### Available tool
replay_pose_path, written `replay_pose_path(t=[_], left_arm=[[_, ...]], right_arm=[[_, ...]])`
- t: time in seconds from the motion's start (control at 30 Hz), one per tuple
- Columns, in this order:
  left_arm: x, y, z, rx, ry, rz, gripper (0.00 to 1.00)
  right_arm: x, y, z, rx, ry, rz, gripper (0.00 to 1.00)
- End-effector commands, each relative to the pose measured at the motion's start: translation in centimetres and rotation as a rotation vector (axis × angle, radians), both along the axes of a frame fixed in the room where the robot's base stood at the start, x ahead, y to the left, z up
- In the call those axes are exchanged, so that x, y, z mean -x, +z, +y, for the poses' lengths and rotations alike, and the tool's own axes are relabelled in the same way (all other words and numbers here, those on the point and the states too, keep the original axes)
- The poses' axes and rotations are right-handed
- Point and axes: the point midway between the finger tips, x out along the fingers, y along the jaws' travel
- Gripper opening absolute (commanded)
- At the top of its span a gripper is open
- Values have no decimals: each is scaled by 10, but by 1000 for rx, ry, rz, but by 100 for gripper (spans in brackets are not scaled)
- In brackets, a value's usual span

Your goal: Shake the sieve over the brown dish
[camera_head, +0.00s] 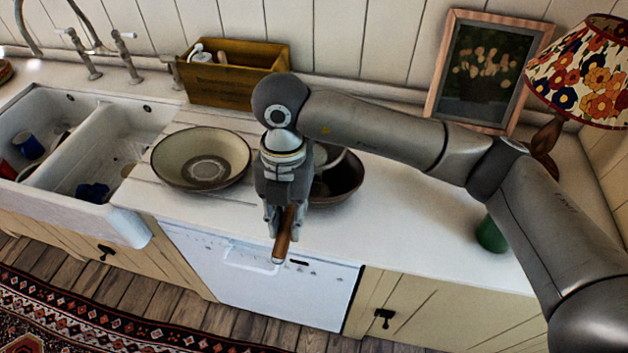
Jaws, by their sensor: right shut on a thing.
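My right gripper (283,222) points down near the counter's front edge and is shut on the wooden handle of the sieve (285,243). The handle's free end sticks out toward the front. The rest of the sieve is mostly hidden behind my gripper and arm. A dark brown dish (345,187) stands on the counter just behind and right of my gripper, partly covered by my arm. A pale grey shape shows inside or above it; I cannot tell whether it is the sieve's bowl. My left gripper is not in view.
A wide cream-inside bowl (177,177) stands left of my gripper. A double sink (112,160) with cups is at the left. A wooden box (232,88), a framed picture (485,70), a floral lamp (585,75) and a green object (490,236) stand around the counter.

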Motion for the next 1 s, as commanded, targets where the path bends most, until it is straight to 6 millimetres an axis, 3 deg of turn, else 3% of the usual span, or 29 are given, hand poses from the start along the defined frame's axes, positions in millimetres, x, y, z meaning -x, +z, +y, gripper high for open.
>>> replay_pose_path(t=[0.8,1.0], left_arm=[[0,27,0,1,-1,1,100],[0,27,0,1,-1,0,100]], right_arm=[[0,58,0,0,0,-2,1],[0,60,0,0,0,0,1]])
